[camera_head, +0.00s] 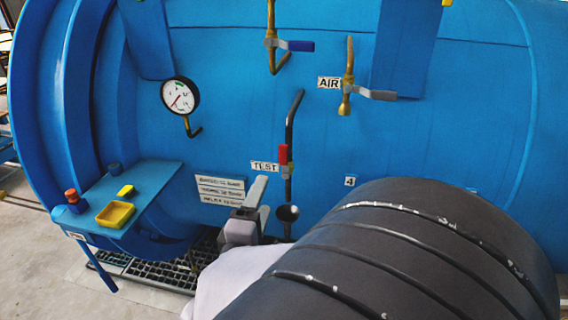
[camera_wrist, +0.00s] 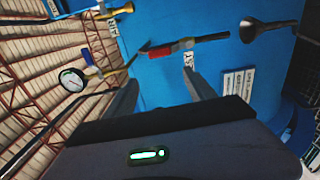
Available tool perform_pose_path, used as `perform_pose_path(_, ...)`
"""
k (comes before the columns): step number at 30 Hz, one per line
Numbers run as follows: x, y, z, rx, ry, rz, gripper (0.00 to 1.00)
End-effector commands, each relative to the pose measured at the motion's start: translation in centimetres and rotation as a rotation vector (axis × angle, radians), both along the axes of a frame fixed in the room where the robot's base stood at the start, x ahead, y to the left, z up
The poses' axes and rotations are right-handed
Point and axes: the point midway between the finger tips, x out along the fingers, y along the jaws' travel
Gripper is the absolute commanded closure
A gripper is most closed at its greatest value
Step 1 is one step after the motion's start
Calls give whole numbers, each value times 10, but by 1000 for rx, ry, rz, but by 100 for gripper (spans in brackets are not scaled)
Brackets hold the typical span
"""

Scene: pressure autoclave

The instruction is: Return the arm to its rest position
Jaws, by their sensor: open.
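My gripper (camera_head: 254,198) is in front of the blue autoclave (camera_head: 330,140), just left of and below the TEST valve with its red handle (camera_head: 283,154). My white and dark arm reaches up to it from the bottom right. In the wrist view my gripper (camera_wrist: 162,88) has its two fingers apart with nothing between them. The red handle (camera_wrist: 166,50) shows beyond the fingertips, and I see no contact with it. The handle stands upright along its pipe in the head view.
A pressure gauge (camera_head: 180,95), a blue-handled valve (camera_head: 299,46) and a grey-handled AIR valve (camera_head: 375,94) are on the vessel. A dark funnel (camera_head: 288,213) sits below the TEST valve. A blue shelf (camera_head: 140,188) holds a yellow tray (camera_head: 115,214) at left. Open floor lies lower left.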

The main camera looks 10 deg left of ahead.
Motion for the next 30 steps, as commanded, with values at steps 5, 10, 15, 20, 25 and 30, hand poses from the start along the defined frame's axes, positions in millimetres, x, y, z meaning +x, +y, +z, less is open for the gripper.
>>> perform_pose_path(5,0,0,0,2,1,0,36)
perform_pose_path(10,23,-28,-26,396,123,22,36)
perform_pose_path(15,10,-85,-76,1164,472,10,36)
perform_pose_path(20,-79,-156,-144,1609,767,-331,36)
perform_pose_path(25,-163,-211,-195,1828,804,-779,36)
perform_pose_path(30,-190,-226,-205,1887,780,-940,36)
